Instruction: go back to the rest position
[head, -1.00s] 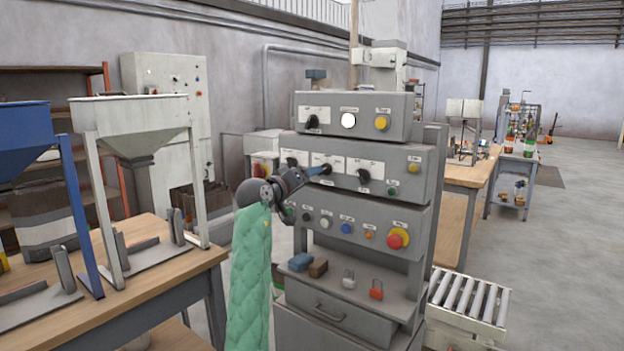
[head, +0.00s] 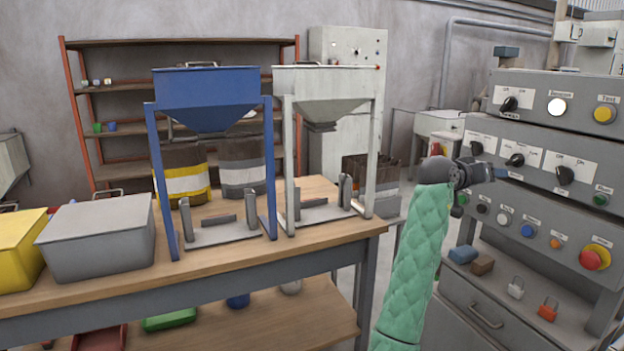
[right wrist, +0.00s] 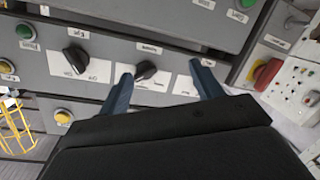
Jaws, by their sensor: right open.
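My right gripper (head: 500,173) is at the end of the green-sleeved arm, in front of the grey control panel (head: 543,132). Its blue fingers are open and empty. In the right wrist view the spread fingers (right wrist: 161,70) frame a black selector knob (right wrist: 145,70) on a white plate, apart from it as far as I can tell. That middle-row knob also shows in the head view (head: 515,160), just above and right of the fingertips. My left gripper is not in view.
A wooden table (head: 330,232) on the left bears a blue hopper stand (head: 208,95), a white hopper stand (head: 325,90), a grey bin (head: 98,240) and a yellow bin (head: 18,250). A red emergency button (head: 594,258) and padlocks are on the panel's lower part.

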